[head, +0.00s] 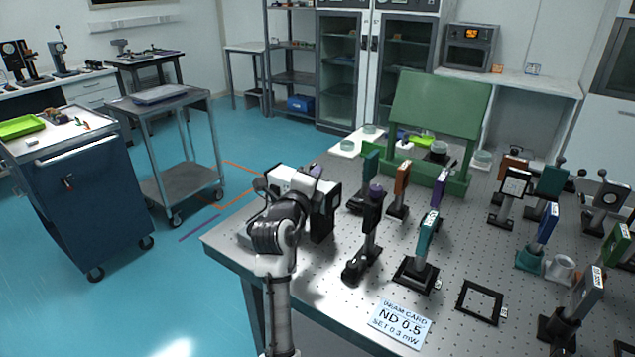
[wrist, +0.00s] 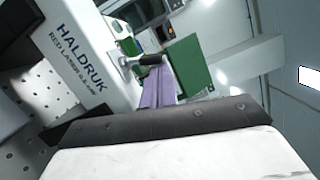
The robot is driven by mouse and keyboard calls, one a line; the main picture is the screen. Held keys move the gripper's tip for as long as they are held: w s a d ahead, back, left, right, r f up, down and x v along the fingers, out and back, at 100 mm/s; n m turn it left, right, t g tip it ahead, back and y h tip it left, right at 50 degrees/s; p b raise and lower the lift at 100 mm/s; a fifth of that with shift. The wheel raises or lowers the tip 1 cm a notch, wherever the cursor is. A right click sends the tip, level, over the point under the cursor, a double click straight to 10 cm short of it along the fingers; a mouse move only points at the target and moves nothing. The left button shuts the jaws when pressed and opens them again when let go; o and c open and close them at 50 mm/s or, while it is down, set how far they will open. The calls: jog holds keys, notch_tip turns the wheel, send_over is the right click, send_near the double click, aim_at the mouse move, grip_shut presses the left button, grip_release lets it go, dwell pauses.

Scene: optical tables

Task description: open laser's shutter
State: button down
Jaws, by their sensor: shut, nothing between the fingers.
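The laser (head: 291,180) is a white box with a dark front end on the near left part of the optical table, partly hidden behind my arm in the head view. In the wrist view, its white side (wrist: 84,48) reads "HALDRUK RED LASER". A small fitting with a dark, rod-like handle (wrist: 150,60) stands out at the laser's edge. My gripper (wrist: 157,75) is shut and empty, its pale purple fingers close together. The fingertips are right by the handle; I cannot tell if they touch it. The head view does not show the fingers clearly.
The perforated table (head: 449,305) holds several optic mounts on posts right of the laser. A beam card (head: 400,322) lies at the front edge, beside a flat black frame (head: 481,303). A green panel (head: 437,110) stands behind.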

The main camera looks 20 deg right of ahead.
jog(key=shift+w+a+r+n, duration=0.2)
jog(key=shift+r+n, duration=0.2)
jog(key=shift+n, duration=0.5)
jog(key=n, duration=0.2)
jog(key=w+n, duration=0.1)
jog(key=shift+a+r+n+g+y, duration=0.2)
jog(key=shift+a+n+g+y, duration=0.1)
jog(key=shift+a+g, duration=0.1)
